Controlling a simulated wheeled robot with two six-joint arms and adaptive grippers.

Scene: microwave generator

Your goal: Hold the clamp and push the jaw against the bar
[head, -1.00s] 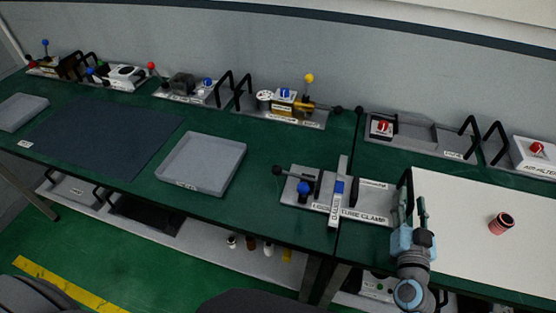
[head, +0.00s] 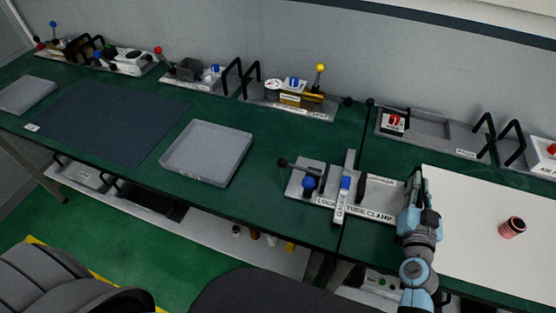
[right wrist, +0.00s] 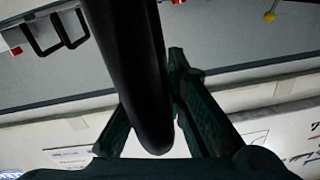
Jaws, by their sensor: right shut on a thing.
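The tube clamp (head: 377,209) is a grey labelled plate on the green table. It carries a black lever with a ball end (head: 283,162), a blue knob (head: 309,184), a light bar (head: 350,163) with a blue block (head: 345,183), and a small black upright piece (head: 361,187), perhaps the jaw, right of the bar with a gap. My right gripper (head: 414,184) is at the plate's right end, shut on its black handle. In the right wrist view the handle (right wrist: 135,70) runs between the fingers (right wrist: 152,115). The gripper mostly hides the handle in the head view. My left gripper is not in view.
A grey tray (head: 166,168) and a dark mat (head: 60,128) lie to the left. A white board (head: 470,235) with a red ring-shaped part (head: 512,227) lies at right. A row of stations, including one with a yellow knob (head: 320,68), lines the wall. Table between tray and clamp is clear.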

